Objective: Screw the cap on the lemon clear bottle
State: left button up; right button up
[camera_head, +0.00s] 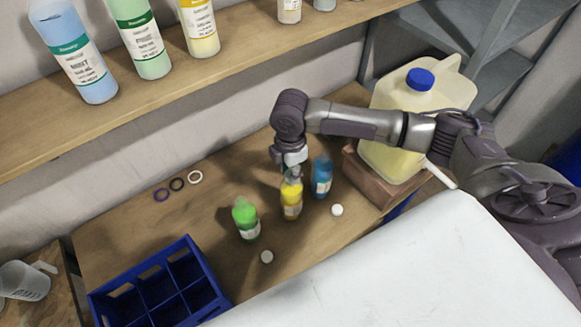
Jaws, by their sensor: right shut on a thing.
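The yellow bottle (291,201), which I take for the lemon clear one, stands upright on the wooden table between a green bottle and a blue bottle. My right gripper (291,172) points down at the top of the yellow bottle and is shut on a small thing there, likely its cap. The fingers hide the thing and the bottle's mouth, so I cannot tell how it sits on the neck. My left gripper is not in view.
The green bottle (245,219) and blue bottle (321,178) stand close on either side. A blue crate (188,244) is at front left. Several rings (177,184) lie at the back. A large yellowish jug (397,170) with a blue cap stands on a wooden block (367,182).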

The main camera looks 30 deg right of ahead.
jog(key=shift+f+m, duration=0.1)
jog(key=shift+m, duration=1.9)
jog(key=m, duration=0.6)
jog(key=o, duration=0.5)
jog(key=shift+c, duration=0.2)
jog(key=shift+w, duration=0.1)
